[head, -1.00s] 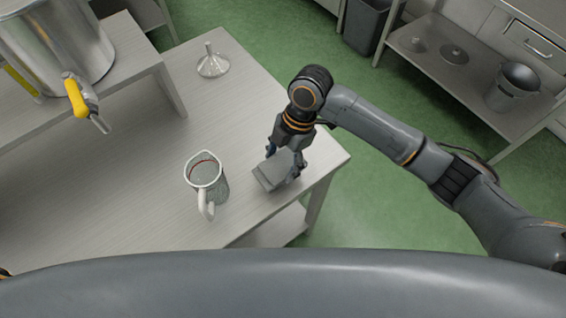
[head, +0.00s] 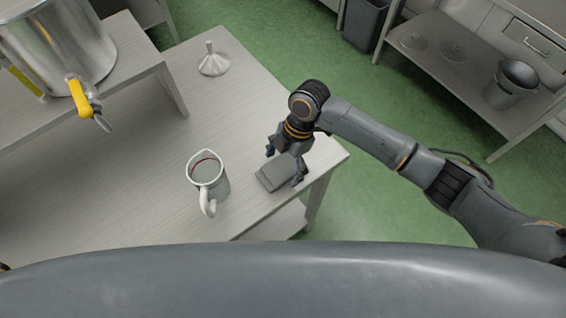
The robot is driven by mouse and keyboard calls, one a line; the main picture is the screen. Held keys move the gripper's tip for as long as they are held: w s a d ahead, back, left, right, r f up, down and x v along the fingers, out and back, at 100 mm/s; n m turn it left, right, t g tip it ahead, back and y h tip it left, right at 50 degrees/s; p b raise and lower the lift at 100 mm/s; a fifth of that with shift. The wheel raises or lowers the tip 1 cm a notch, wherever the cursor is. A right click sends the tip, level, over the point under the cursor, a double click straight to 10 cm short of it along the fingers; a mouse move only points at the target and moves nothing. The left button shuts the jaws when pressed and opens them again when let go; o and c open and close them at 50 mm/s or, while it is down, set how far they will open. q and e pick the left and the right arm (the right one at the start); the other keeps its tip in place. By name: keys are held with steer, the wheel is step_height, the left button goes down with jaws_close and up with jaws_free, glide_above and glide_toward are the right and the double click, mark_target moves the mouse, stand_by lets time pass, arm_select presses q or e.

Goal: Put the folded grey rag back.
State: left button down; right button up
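My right gripper (head: 285,163) is over the rag's far side, pointing down. Its fingers look spread apart, one near the rag's far left edge and one at its right edge. Part of the rag is hidden under the gripper, and contact between fingers and rag is hard to make out. My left gripper is not in view.
A jug with a white handle (head: 207,178) stands left of the rag, a small gap away. A metal funnel (head: 212,64) stands farther back. A steel tank (head: 55,45) with a yellow-handled tap is on a raised stand at left. The table between is clear.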

steer(key=shift+r, duration=0.25)
steer(key=shift+w+r, duration=0.15)
steer(key=shift+r, duration=0.15)
steer(key=b+v, duration=0.1)
steer(key=v, duration=1)
steer(key=shift+b, duration=0.4)
